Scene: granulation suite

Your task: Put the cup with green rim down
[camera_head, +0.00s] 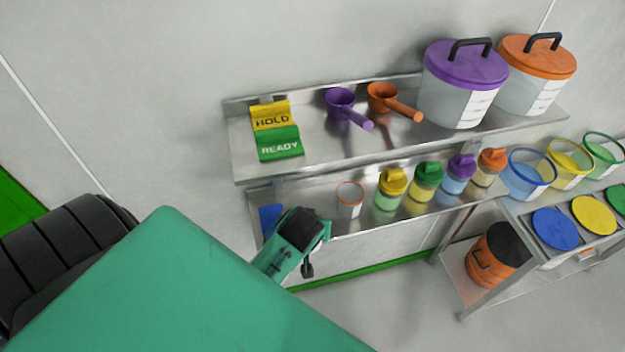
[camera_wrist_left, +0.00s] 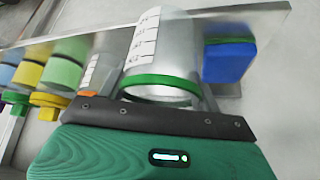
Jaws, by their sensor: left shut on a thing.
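The cup with green rim (camera_wrist_left: 162,84) is a clear cup with a white scale label, seen close up in the left wrist view. My left gripper (camera_wrist_left: 165,112) is shut on it, its dark finger crossing in front of the rim. In the head view my left gripper (camera_head: 302,232) is at the left end of the lower shelf (camera_head: 338,222), and it hides the cup there. I cannot tell whether the cup's base touches the shelf. My right gripper is not in view.
A blue block (camera_head: 270,219) stands at the shelf's left end, close beside the cup. On the other side are a cup with orange rim (camera_head: 349,201) and several lidded jars, including a yellow one (camera_head: 391,188). The upper shelf (camera_head: 240,150) overhangs behind.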

